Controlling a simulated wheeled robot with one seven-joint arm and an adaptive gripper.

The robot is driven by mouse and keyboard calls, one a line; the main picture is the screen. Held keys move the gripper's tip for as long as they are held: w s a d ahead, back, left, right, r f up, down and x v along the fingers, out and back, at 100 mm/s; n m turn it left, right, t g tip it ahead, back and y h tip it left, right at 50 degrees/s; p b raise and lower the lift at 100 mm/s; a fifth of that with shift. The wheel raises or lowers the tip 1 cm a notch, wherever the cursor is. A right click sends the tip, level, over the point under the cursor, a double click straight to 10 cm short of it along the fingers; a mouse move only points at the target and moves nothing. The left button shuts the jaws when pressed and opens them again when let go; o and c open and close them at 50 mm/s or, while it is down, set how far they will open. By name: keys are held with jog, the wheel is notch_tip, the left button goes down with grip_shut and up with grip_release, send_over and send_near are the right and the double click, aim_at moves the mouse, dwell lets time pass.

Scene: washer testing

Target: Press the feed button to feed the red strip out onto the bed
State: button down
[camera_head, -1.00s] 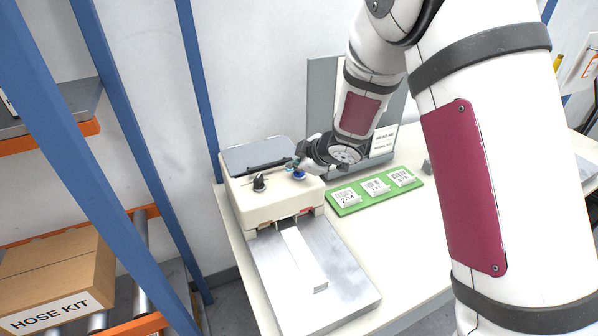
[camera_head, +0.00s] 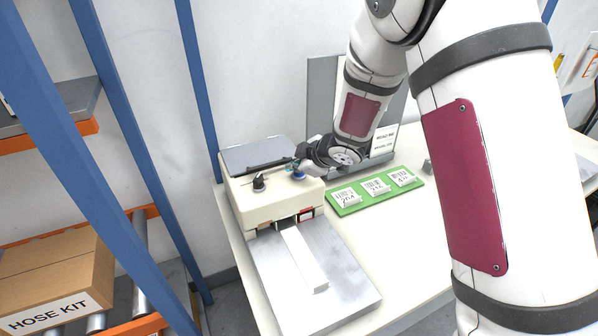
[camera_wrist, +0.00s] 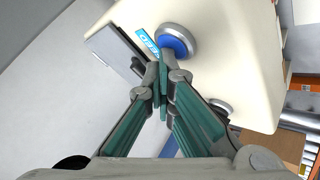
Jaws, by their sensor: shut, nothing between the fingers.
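The blue feed button (camera_wrist: 176,44) sits in a grey ring on the cream machine, beside a blue label reading FEED (camera_wrist: 149,42). In the head view the button (camera_head: 299,176) is partly hidden by my gripper (camera_head: 299,166). In the wrist view my gripper (camera_wrist: 163,76) is shut and empty, its fingertips right by the button's edge; I cannot tell whether they touch it. Red (camera_head: 306,214) shows at the right slot on the machine's front. A white strip (camera_head: 303,258) lies on the grey metal bed (camera_head: 345,272).
The cream machine (camera_head: 262,208) also carries a black knob (camera_head: 259,183). A green tray (camera_head: 350,209) with several white labelled pieces lies right of it. A grey panel (camera_head: 323,95) stands behind. Bare table shows right of the bed.

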aim_at(297, 175)
jog(key=shift+s+f, duration=0.1)
jog(key=shift+f, duration=0.15)
jog(key=shift+d+r, duration=0.1)
jog(key=shift+r, duration=0.2)
jog(key=shift+r+p, duration=2)
jog(key=shift+r, duration=1.1)
